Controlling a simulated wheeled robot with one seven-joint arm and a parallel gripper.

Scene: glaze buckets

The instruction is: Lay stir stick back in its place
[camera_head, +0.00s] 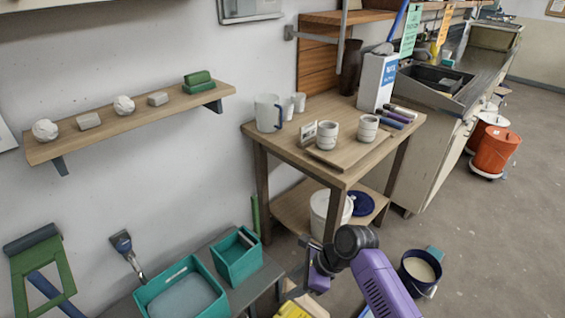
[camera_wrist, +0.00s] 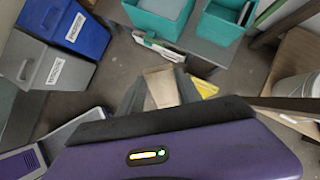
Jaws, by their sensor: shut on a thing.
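My gripper (camera_head: 312,281) is low, in front of the table and right of the grey bench with the teal bins. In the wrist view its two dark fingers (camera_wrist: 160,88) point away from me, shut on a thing. A tan, wood-coloured piece (camera_wrist: 158,80) shows between them; I take it for the stir stick, though its ends are hidden and its full shape cannot be told. In the head view the stick cannot be clearly made out beside the gripper. A dark blue bucket of cream glaze (camera_head: 421,268) stands on the floor to the right of my arm.
Teal bins (camera_head: 237,256) stand on the grey bench, close left of my gripper. The wooden table (camera_head: 340,170) holds mugs, cups and a board. A yellow item (camera_head: 293,310) lies low near the gripper. Blue and grey boxes (camera_wrist: 35,62) show at left in the wrist view.

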